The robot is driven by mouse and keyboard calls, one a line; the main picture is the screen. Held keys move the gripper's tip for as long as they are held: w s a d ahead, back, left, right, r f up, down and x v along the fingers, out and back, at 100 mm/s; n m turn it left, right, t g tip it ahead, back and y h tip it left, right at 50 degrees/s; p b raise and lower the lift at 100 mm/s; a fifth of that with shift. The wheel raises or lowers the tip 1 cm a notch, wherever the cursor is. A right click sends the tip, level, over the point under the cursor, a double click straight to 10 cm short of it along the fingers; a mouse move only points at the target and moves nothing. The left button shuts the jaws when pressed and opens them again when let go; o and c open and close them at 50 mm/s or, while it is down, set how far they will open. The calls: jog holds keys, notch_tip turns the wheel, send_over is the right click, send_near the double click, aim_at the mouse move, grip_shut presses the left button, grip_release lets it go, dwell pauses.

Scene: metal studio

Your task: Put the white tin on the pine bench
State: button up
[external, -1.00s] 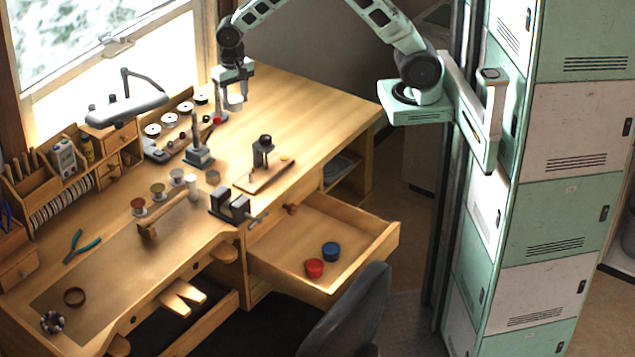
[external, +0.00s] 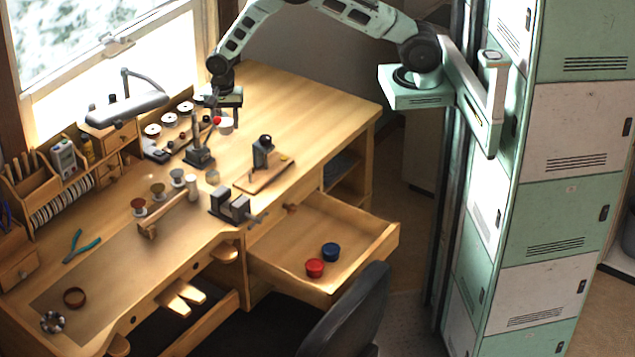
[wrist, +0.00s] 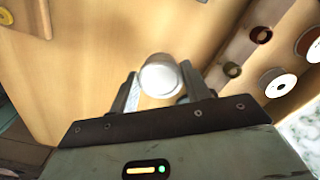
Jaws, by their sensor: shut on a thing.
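The white tin (external: 226,127) is between the fingers of my gripper (external: 225,116), at the far part of the pine bench (external: 310,110). In the wrist view the tin (wrist: 160,75) sits between the two fingertips (wrist: 160,88), its round pale face showing. My gripper is shut on it. The tin is low over the benchtop; whether its bottom touches the wood I cannot tell. My fingers hide part of it in the external view.
A dark upright stand (external: 198,150) and a rack of white spools (external: 170,120) are close by on the left. A small press on a board (external: 263,160) is nearer the front. The benchtop to the right is clear. The open drawer holds red (external: 315,268) and blue (external: 331,252) tins.

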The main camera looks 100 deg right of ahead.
jog(key=shift+f, duration=1.2)
jog(key=shift+f, duration=0.1)
jog(key=o, duration=1)
jog(key=shift+c, duration=0.2)
